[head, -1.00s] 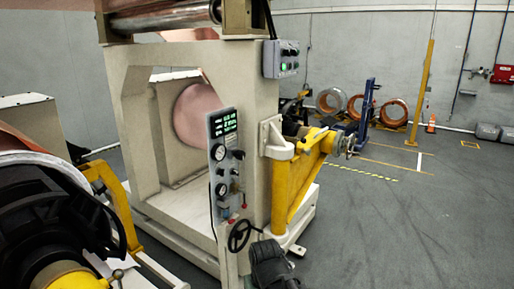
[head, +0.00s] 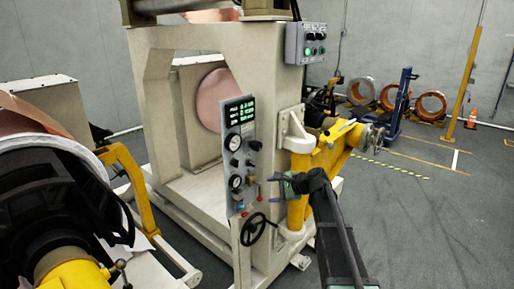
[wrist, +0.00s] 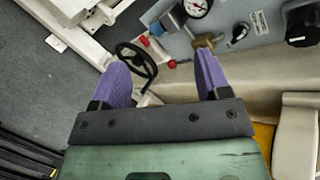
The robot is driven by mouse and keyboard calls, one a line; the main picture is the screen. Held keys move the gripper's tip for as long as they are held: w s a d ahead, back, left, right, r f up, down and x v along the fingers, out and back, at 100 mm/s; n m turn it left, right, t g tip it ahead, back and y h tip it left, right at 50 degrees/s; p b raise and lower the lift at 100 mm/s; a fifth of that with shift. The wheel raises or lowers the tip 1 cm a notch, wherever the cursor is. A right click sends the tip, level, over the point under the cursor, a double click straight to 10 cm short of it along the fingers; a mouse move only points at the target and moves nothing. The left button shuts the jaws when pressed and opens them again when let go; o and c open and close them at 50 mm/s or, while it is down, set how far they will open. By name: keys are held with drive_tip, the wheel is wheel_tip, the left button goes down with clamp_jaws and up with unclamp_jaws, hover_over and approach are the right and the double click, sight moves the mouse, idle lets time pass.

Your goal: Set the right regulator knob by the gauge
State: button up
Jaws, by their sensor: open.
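The grey control panel (head: 241,165) stands upright on the machine's front, with a digital readout at its top. An upper gauge (head: 233,142) and a lower gauge (head: 235,182) have white dials. A black knob (head: 255,145) sits right of the upper gauge. In the wrist view a gauge (wrist: 197,8), a small black knob (wrist: 239,33) and a larger black knob (wrist: 301,27) show near the top. I cannot tell which is the right regulator knob; the needles are too small to read. My gripper (head: 273,190) is open and empty, right of the panel's lower part; its purple fingers (wrist: 164,80) touch nothing visible.
A black handwheel (head: 254,229) and a red-tipped lever (wrist: 172,63) are below the panel. A yellow bracket (head: 300,190) stands close behind my arm. A switch box (head: 305,43) hangs at the upper right. The floor (head: 420,220) at right is clear.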

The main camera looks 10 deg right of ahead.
drive_tip(key=w+d+r+m+t+y, duration=0.1)
drive_tip(key=w+d+r+m+t, duration=0.25)
drive_tip(key=w+m, duration=0.35)
drive_tip(key=m+t, duration=0.3)
drive_tip(key=m, duration=0.6)
approach(260, 147)
drive_tip(key=shift+y, duration=0.4)
drive_tip(key=x, duration=1.1)
drive_tip(key=shift+w+a+f, duration=0.1)
drive_tip(key=shift+w+f, duration=0.15)
drive_tip(key=shift+n, duration=0.3)
drive_tip(key=c, duration=0.9)
